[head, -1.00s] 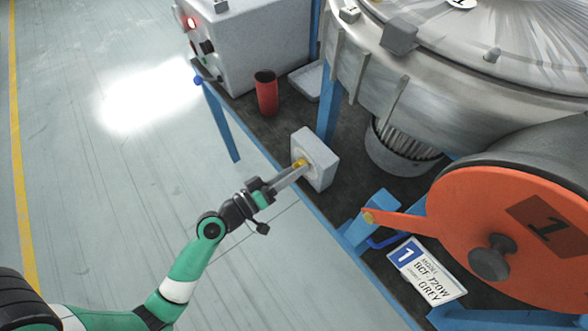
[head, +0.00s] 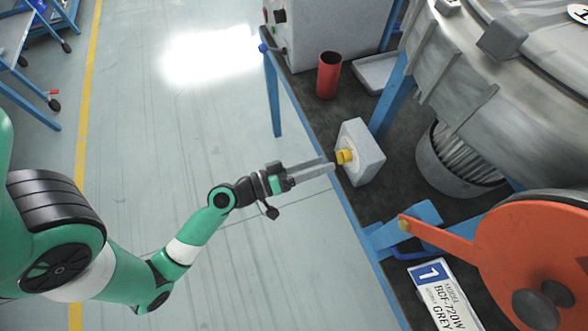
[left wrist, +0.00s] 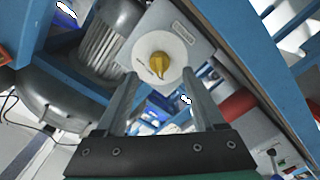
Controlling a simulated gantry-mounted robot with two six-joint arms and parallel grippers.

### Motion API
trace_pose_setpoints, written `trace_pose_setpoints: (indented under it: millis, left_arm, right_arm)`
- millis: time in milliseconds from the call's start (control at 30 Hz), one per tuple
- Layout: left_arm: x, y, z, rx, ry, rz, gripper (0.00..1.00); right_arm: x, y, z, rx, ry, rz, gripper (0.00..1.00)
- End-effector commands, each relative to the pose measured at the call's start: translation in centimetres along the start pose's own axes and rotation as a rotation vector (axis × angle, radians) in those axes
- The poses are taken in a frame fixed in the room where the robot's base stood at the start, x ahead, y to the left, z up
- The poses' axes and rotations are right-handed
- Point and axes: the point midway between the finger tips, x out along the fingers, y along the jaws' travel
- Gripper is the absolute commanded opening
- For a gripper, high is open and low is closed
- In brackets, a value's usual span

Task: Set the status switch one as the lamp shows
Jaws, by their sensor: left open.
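The status switch is a yellow knob (head: 344,157) on the side of a small grey box (head: 366,150) on the bench. In the left wrist view the knob shows between the two fingers, not clasped. The lit lamp is not clearly visible now. My right gripper is not in view.
A red cup (head: 328,75) and a grey tray (head: 376,73) stand behind the box. A larger grey control box (head: 325,30) is at the back. An orange disc with a lever (head: 535,250) and a label card (head: 445,296) lie to the right.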

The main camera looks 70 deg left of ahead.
Motion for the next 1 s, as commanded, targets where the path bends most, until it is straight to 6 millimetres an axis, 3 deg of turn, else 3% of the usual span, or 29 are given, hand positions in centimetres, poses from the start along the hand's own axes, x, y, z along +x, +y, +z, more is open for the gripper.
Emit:
trace_pose_setpoints:
  millis: [133, 300, 1000]
  left_arm:
    - [-4.0, -0.3, 0.1, -0.003, 0.005, -0.007, 0.71]
    - [-6.2, -0.2, 0.0, -0.001, 0.003, -0.004, 0.71]
    - [-6.8, 0.1, -0.1, 0.002, 0.001, 0.002, 0.71]
  right_arm:
    - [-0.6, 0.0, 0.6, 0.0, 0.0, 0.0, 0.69]
    - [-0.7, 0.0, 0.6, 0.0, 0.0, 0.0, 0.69]
    - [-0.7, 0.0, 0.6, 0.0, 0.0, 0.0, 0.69]
